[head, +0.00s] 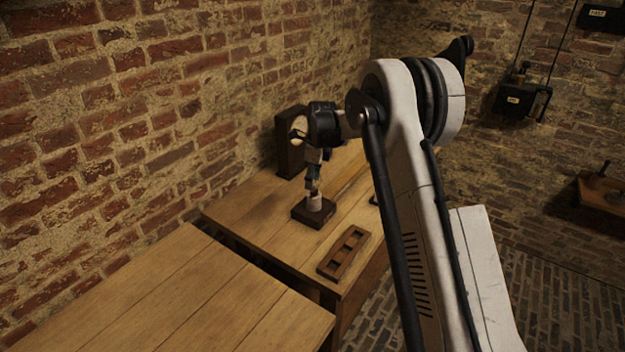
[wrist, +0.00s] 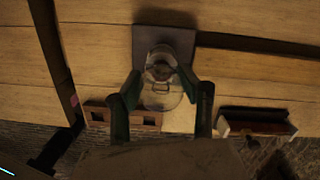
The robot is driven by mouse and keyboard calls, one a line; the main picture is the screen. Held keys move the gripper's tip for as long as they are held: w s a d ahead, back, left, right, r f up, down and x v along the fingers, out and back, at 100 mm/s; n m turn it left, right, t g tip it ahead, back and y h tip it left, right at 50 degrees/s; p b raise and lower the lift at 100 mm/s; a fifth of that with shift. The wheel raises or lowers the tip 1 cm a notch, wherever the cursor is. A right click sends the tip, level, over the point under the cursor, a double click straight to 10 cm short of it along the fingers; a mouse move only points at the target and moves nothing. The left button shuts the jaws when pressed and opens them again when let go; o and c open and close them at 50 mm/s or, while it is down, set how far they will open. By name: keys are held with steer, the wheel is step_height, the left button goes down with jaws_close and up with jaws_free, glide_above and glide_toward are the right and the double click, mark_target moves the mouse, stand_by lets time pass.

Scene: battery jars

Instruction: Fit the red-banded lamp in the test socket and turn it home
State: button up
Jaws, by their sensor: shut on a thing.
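My gripper (head: 314,184) points down over the test socket (head: 315,203), a pale cylinder on a dark square base (head: 313,215) on the far bench. In the wrist view my gripper (wrist: 160,82) is shut on a clear glass lamp (wrist: 160,97), with one finger on each side of it. The socket's dark base (wrist: 165,38) shows beyond the lamp. The lamp looks in line with the socket and close to it. I cannot tell whether it is seated, and no red band can be made out.
A wooden rack with holes (head: 343,253) lies near the bench's front edge. An open tray (wrist: 258,123) with something reddish-brown in it shows at right in the wrist view. A dark box (head: 290,142) stands by the wall. The nearer table (head: 170,295) is bare.

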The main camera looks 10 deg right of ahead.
steer(key=shift+f+b, duration=0.2)
steer(key=shift+b, duration=0.15)
stand_by(0.6)
steer(key=shift+f+m+b, duration=0.1)
steer(key=shift+m+b, duration=0.4)
steer(key=shift+m, duration=0.3)
steer(key=m+b, duration=0.1)
steer(key=m, duration=0.4)
steer(key=shift+d+h+b, duration=0.15)
steer(key=shift+h+b, duration=0.15)
steer(key=shift+b, duration=0.05)
steer(key=o, duration=1.2)
steer(key=shift+w, duration=0.1)
steer(key=shift+o, duration=0.2)
